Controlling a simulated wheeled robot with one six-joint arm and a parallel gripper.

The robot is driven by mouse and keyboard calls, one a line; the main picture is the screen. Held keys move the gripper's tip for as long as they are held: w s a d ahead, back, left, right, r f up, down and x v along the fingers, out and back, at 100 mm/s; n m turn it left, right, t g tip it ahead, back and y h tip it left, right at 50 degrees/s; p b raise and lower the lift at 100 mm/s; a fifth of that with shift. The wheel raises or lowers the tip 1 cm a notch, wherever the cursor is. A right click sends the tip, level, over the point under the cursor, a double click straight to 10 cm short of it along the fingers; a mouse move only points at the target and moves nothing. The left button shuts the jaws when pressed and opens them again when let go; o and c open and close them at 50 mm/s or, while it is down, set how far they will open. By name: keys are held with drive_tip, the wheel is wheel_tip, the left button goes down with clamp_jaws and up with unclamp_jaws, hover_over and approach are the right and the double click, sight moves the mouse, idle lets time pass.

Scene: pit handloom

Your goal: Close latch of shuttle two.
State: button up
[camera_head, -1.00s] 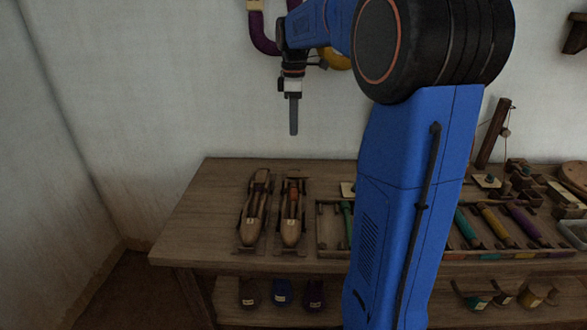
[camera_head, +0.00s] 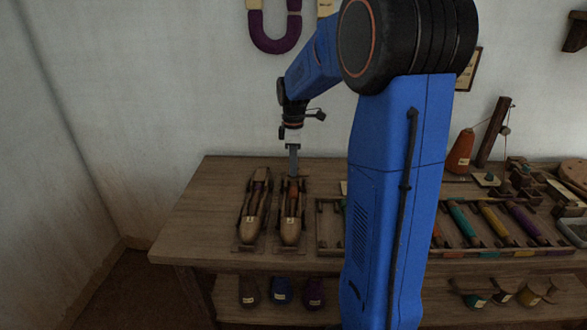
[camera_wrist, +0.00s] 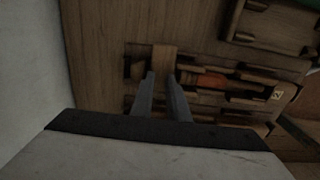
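Two wooden shuttles lie side by side on the bench's left. The right one, which I take as shuttle two (camera_head: 291,225), holds an orange-brown bobbin; its label is too small to read surely. The left shuttle (camera_head: 250,218) lies close beside it. My gripper (camera_head: 293,174) points down at the far end of the right shuttle. In the wrist view my gripper (camera_wrist: 161,76) has its two fingers apart with nothing between them. A pale flat wooden piece (camera_wrist: 164,58), possibly the latch, lies just beyond the tips. The orange bobbin (camera_wrist: 212,79) shows to their right. Contact cannot be told.
A wooden tray (camera_head: 330,249) with coloured bobbins stands right of the shuttles, partly hidden by my arm. An orange-brown cone (camera_head: 461,150) stands at the back right. The bench's left end (camera_head: 200,215) is bare. The wall is close behind.

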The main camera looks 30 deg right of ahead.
drive_tip(key=shift+f, duration=0.45)
clamp_jaws()
